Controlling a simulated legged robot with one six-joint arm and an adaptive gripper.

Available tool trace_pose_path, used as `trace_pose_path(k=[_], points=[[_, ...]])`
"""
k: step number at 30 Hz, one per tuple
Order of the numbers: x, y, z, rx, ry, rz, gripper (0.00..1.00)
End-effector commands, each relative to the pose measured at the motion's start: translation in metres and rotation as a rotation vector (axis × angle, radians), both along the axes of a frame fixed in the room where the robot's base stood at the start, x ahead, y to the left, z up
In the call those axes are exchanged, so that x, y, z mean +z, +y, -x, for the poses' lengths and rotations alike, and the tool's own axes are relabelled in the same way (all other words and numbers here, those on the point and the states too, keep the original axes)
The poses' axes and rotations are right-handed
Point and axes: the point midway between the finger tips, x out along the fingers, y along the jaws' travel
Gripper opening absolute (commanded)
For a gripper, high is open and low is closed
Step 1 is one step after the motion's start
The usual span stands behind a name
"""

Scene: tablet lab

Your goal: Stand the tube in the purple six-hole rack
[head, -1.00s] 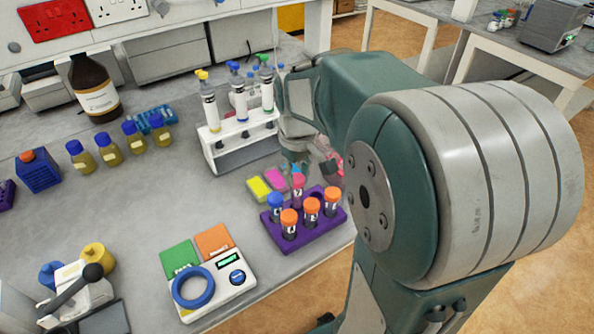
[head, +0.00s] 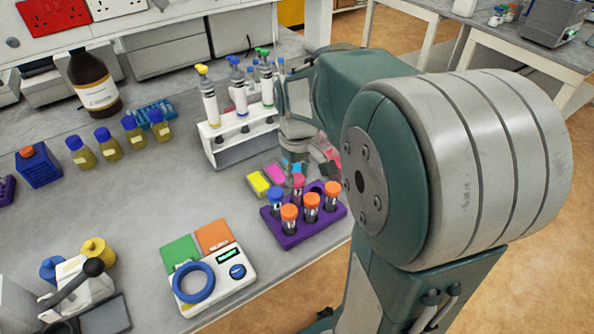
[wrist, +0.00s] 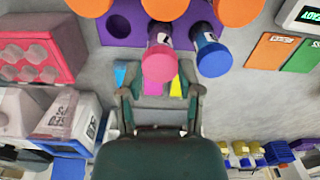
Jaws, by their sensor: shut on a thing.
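The purple six-hole rack (head: 283,240) stands near the table's front edge. The pink-capped tube (head: 298,181) is upright at the middle of its back row, between a blue-capped tube (head: 274,199) and an empty hole (wrist: 117,25). Its cap sits slightly higher than its neighbours'; the bottom is hidden, so I cannot tell how deep it is. My gripper (wrist: 160,92) is shut on this tube; the cap hides the contact in the wrist view. Orange-capped tubes (head: 311,201) fill the front row.
Yellow (head: 258,183), pink and cyan notes lie just behind the purple rack. A pink rack (wrist: 30,50) is close by. A balance (head: 213,280) stands at front left.

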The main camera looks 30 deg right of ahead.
Motion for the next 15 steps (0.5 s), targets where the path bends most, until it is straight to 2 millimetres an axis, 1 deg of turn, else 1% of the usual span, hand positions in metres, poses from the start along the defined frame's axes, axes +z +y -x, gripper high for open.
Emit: trace_pose_path(k=[9, 15], points=[[-0.0006, 0.0, 0.0, 0.0, 0.0, 0.0, 0.04], [-0.0051, 0.0, -0.0002, 0.0, 0.0, 0.0, 0.04]])
